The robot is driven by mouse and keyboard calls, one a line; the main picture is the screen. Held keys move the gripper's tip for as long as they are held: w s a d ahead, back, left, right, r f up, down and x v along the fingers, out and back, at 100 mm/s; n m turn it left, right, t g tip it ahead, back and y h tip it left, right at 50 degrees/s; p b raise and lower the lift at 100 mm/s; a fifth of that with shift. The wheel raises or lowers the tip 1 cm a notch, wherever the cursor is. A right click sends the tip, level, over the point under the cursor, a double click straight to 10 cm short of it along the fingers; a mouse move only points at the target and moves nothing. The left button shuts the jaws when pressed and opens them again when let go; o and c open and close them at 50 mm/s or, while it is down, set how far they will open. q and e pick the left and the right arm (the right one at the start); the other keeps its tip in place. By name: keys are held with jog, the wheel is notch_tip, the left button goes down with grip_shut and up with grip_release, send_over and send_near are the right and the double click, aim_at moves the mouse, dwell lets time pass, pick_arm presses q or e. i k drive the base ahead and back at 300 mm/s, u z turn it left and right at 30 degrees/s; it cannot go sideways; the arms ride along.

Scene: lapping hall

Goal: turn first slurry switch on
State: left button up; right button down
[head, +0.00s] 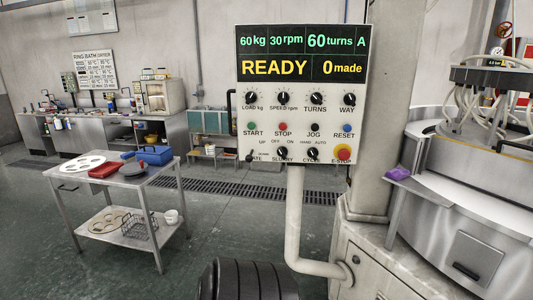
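The slurry switch is a small black rotary knob (282,152) in the bottom row of the control panel (262,132) in the head view. The words OFF and ON stand above it, OFF to the left and ON to the right. The knob is too small to tell for sure which way it points. The panel's display (301,54) reads 60 kg, 30 rpm, 60 turns, A, READY and 0 made. Neither my left nor my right gripper is in view.
The CYCLE knob (312,153) and red E-STOP button (343,152) sit right of the switch. A pale post (294,215) carries the panel. A steel machine (460,205) stands at right, a loaded cart (125,180) at left. Open floor lies between cart and post.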

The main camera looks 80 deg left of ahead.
aim_at(282, 151)
jog(key=u, duration=0.85)
jog(key=i, duration=0.85)
jog(key=u, duration=0.8)
